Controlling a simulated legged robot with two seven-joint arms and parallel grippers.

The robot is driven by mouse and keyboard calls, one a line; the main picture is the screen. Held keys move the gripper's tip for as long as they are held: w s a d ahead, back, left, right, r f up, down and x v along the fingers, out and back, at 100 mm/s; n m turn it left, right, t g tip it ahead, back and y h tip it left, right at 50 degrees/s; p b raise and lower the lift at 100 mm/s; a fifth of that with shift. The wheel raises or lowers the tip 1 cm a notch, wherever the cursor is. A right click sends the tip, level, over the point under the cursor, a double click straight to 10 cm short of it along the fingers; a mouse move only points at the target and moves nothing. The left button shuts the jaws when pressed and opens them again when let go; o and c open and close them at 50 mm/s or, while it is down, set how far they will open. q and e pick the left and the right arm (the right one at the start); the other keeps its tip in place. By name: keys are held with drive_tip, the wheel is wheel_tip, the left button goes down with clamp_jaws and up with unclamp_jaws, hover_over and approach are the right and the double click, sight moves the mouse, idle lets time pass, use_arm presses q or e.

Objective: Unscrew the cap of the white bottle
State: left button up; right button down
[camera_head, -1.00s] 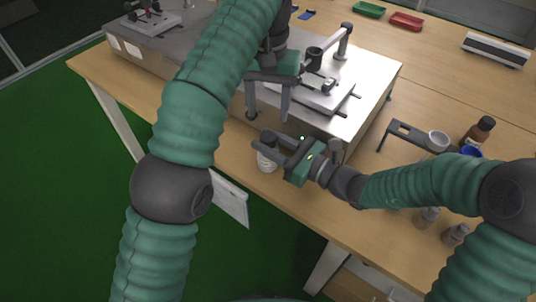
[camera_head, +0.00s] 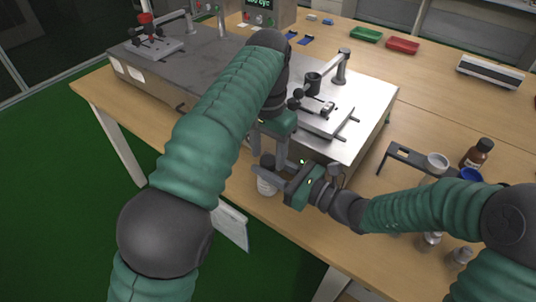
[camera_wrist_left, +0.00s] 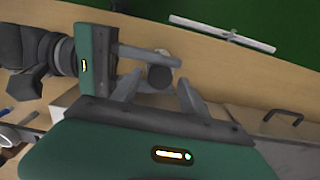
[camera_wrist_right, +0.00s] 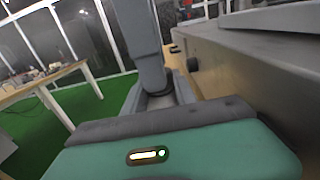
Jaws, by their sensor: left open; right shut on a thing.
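The white bottle (camera_head: 266,187) stands at the front edge of the table, with its dark cap (camera_head: 267,161) on top. My right gripper (camera_head: 268,175) reaches in from the right and is shut on the bottle below the cap. My left gripper (camera_head: 268,156) is open and points down from above, close to the cap. In the left wrist view the round cap (camera_wrist_left: 159,76) shows between and just beyond the left fingertips (camera_wrist_left: 160,90). I cannot tell whether those fingers touch it. In the right wrist view the bottle is not clearly visible.
A metal-topped test machine (camera_head: 365,100) stands right behind the bottle. At the right are a dark stand (camera_head: 405,155), a brown bottle (camera_head: 477,153) and small vials (camera_head: 461,256). Green (camera_head: 366,35) and red (camera_head: 403,45) trays lie at the back.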

use_arm(q)
drive_tip(key=shift+f, duration=0.75)
use_arm(e)
drive_tip(key=shift+f, duration=0.25)
use_arm(q)
drive_tip(key=shift+c, duration=0.3)
clamp_jaws()
drive_tip(key=shift+o, duration=0.7)
unclamp_jaws()
